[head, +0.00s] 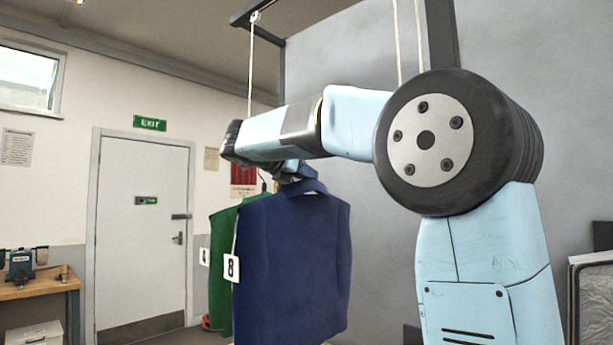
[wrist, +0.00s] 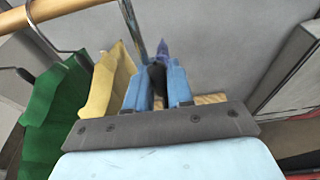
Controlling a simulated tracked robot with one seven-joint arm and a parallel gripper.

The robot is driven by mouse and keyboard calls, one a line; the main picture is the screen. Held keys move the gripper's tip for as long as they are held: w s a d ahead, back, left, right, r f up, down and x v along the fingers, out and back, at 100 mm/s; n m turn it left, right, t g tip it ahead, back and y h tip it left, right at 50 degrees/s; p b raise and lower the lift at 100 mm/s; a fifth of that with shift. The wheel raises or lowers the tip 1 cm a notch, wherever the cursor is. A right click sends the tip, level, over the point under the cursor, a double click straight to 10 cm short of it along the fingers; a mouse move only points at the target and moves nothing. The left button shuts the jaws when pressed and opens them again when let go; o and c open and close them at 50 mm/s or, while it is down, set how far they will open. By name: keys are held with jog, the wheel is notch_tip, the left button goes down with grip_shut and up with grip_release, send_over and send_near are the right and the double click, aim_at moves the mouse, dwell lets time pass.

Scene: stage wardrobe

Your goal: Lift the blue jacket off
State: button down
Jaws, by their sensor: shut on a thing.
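The blue jacket (head: 292,265) hangs upright below my gripper (head: 292,172) in the head view, with a white tag marked 8 (head: 231,268) at its left edge. My gripper is at its collar. In the wrist view the fingers of my gripper (wrist: 160,85) are close together around something dark. Whether they pinch the collar or the hanger is hidden. A small blue-purple tip (wrist: 162,48) shows just beyond the fingers. A metal hook (wrist: 133,28) rises beside them and leaves the top of the view, so I cannot tell whether it touches the rail.
A green garment (head: 222,235) with a tag marked 4 hangs left of the blue jacket. The wrist view shows a yellow garment (wrist: 107,85) between it and my gripper. A wooden rail (wrist: 45,12) crosses the top left. Ropes (head: 251,60) hang from above. Grey wall stands behind.

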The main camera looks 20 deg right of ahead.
jog(key=s+a, duration=0.9)
jog(key=a, duration=0.4)
jog(key=s+a, duration=0.9)
jog(key=a, duration=0.5)
jog(key=shift+a+f, duration=0.15)
jog(key=shift+a, duration=0.05)
dwell(1.0)
jog(key=shift+s+a, duration=0.1)
jog(key=shift+a, duration=0.1)
jog(key=s+a, duration=0.7)
jog(key=a, duration=0.3)
jog(key=shift+a, duration=0.15)
dwell(0.9)
